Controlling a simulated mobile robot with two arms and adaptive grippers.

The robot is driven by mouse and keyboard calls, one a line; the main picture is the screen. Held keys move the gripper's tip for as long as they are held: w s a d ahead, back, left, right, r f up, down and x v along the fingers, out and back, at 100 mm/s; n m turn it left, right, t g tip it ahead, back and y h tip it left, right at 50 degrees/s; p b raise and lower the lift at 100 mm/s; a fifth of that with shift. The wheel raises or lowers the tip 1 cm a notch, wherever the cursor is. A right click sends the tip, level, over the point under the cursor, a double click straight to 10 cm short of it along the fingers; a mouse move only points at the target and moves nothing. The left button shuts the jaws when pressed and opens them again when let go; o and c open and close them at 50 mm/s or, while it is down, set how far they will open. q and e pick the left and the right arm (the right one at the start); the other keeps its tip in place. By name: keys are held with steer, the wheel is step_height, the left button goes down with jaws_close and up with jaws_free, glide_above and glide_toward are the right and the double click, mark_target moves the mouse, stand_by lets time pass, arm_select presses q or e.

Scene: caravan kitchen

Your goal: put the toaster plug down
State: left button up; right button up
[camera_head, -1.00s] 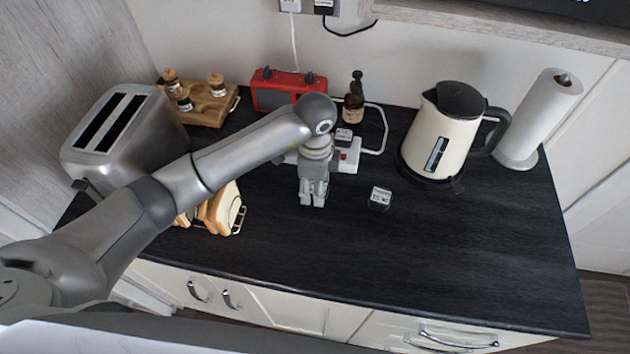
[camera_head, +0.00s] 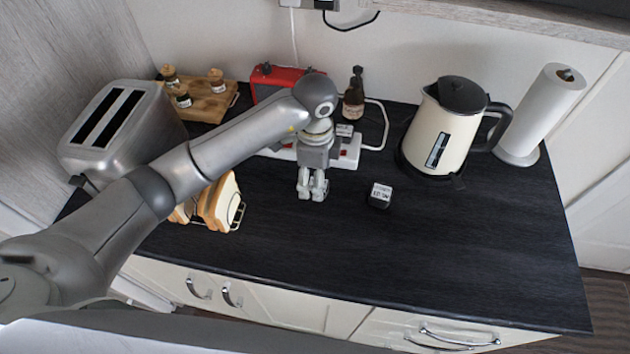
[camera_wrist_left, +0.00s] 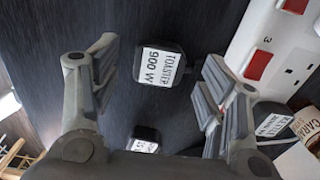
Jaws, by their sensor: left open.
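The toaster plug (camera_wrist_left: 160,65), a black block with a white "TOASTER 900 W" label, shows in the left wrist view between my left fingers. It has a visible gap to each finger and appears to be on the dark worktop; whether its underside touches is unclear. My left gripper (camera_head: 312,194) is open, low over the worktop in front of the power strip (camera_head: 350,153). In the wrist view the gripper (camera_wrist_left: 160,85) has its fingers wide apart. In the head view the toaster plug is hidden by the gripper. My right gripper is not in view.
Another black plug (camera_head: 380,194) lies right of the gripper. A kettle plug (camera_wrist_left: 273,124) sits at the strip. The kettle (camera_head: 445,130) and paper roll (camera_head: 540,115) stand right; the toaster (camera_head: 120,130) and toast rack (camera_head: 222,203) left. The front right worktop is clear.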

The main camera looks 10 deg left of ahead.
arm_select(q)
step_height(320, 180, up, 10)
steer(key=b, duration=0.1)
steer(key=shift+f, duration=0.2)
stand_by(0.3)
steer(key=shift+f, duration=0.1)
